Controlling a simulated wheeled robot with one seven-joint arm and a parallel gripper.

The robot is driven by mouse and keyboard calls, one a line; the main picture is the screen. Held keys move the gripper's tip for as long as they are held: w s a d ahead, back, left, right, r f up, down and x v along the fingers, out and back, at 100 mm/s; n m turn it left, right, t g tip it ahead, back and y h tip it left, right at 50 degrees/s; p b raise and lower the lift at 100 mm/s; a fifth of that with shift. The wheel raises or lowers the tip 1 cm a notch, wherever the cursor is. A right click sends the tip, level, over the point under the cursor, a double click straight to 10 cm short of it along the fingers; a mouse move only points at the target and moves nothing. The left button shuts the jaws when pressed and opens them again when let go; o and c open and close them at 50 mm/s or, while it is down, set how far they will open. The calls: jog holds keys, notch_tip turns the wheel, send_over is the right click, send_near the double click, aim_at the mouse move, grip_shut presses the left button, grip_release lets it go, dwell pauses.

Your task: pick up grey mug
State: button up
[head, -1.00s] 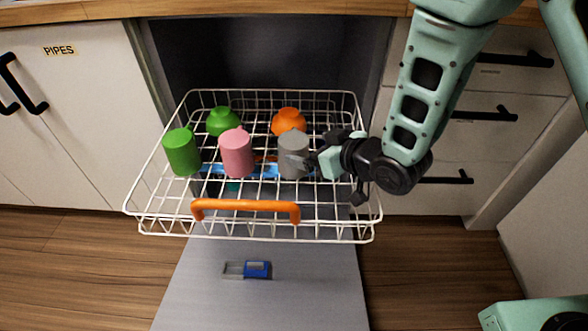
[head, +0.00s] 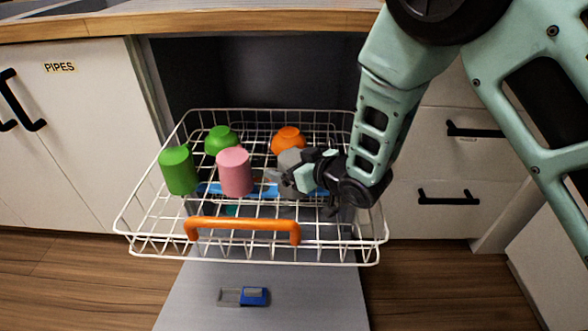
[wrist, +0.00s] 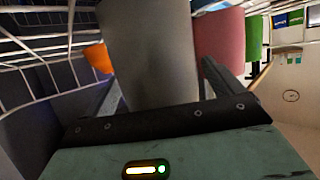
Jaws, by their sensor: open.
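The grey mug (head: 290,157) stands upside down in the white wire dish rack, partly hidden behind my gripper in the head view. In the wrist view the grey mug (wrist: 150,50) fills the middle, between the two fingers. My gripper (head: 274,178) reaches in from the right, with its fingers at the mug. In the wrist view my gripper (wrist: 162,88) is open, with one finger on each side of the mug. Whether either finger touches it I cannot tell.
A pink mug (head: 235,172) stands close to the left of the grey mug. A green cup (head: 178,170), a green bowl (head: 221,139) and an orange bowl (head: 288,140) are also in the rack (head: 150,228). An orange handle (head: 243,224) crosses the rack's front.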

jog(key=c, duration=1.3)
jog(key=shift+r, duration=0.1)
